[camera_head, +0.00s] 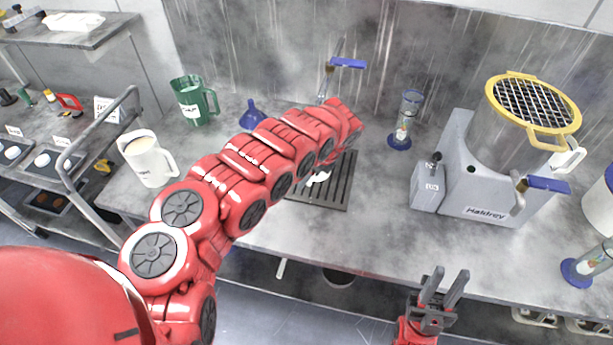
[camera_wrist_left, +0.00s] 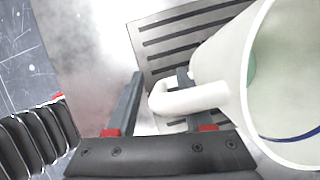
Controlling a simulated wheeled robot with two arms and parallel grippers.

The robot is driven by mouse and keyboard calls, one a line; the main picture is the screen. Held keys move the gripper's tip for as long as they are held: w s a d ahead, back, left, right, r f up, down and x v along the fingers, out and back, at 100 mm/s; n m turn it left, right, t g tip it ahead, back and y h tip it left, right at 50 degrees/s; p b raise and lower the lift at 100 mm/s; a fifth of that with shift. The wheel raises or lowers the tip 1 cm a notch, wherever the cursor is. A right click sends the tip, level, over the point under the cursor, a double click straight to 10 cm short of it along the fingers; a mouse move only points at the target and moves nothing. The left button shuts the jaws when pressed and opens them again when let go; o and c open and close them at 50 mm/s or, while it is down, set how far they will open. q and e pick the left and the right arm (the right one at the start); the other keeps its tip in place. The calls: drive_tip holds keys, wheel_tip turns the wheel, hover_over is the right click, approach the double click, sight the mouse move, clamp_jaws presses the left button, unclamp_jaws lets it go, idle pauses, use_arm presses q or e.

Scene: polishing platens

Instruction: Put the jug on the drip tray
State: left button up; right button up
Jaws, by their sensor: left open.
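A white jug (camera_wrist_left: 232,65) fills the right of the left wrist view, its mouth towards the camera. Its handle (camera_wrist_left: 185,99) is beside the fingers of my left gripper (camera_wrist_left: 158,98), which is open. The jug overlaps the slotted grey drip tray (camera_wrist_left: 180,38); contact with it cannot be told. In the head view my red left arm covers part of the drip tray (camera_head: 335,192) and hides the left gripper. A small white piece (camera_head: 318,178) shows below the arm, over the tray. My right gripper (camera_head: 443,288) is open and empty, at the counter's front edge.
Another white jug (camera_head: 147,160) and a green jug (camera_head: 192,102) stand on the counter at left, near a blue funnel (camera_head: 252,115). A grey Haldrey machine (camera_head: 490,170) stands right. Counter between is clear.

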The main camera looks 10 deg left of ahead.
use_arm(q)
drive_tip(key=b+v, duration=0.2)
drive_tip(key=v, duration=0.9)
drive_tip(key=shift+d+r+b, duration=0.25)
drive_tip(key=shift+r+b, duration=0.1)
drive_tip(key=shift+b, duration=0.05)
drive_tip(key=shift+s, duration=0.1)
